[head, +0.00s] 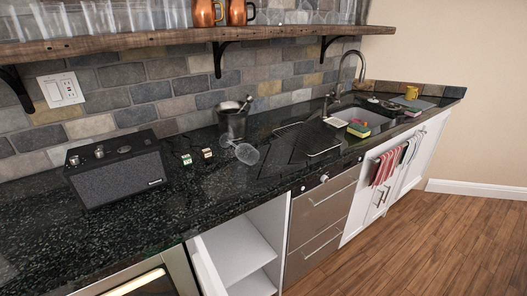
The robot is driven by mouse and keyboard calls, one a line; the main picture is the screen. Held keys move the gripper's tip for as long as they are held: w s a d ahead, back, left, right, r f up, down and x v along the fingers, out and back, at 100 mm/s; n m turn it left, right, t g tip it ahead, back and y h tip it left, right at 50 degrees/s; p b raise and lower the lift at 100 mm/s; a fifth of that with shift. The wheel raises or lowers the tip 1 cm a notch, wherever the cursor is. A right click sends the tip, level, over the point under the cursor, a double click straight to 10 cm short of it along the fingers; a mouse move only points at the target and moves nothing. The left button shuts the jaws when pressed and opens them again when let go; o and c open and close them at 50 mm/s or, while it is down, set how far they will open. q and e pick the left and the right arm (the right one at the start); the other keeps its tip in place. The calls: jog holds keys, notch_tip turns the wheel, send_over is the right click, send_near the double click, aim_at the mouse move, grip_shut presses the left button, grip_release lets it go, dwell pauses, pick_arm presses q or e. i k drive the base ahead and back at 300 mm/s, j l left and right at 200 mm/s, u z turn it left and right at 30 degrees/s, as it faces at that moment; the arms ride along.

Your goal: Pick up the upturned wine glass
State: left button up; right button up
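A clear wine glass (247,154) is on the dark stone counter (190,200). It appears to lie tipped on its side, with its bowl to the right and its stem and foot towards the left. It lies just in front of a dark metal bucket (232,124) that has a utensil in it. I cannot tell whether the glass touches the bucket. Neither of my grippers shows in the head view.
A black speaker (119,167) stands left on the counter, with two small boxes (197,157) between it and the glass. A dark tray (322,138) and a sink (362,119) are to the right. A wooden shelf (180,35) hangs above. A lower cabinet (238,248) is open.

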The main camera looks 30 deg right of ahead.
aim_at(246, 153)
jog(key=l+u, duration=0.3)
jog(key=l, duration=1.95)
jog(key=i+l, duration=0.15)
jog(key=l, duration=0.15)
jog(key=i+l+u, duration=0.1)
jog(key=l, duration=0.25)
jog(key=i+l+u, duration=0.1)
jog(key=l, duration=0.25)
jog(key=i+l, duration=0.25)
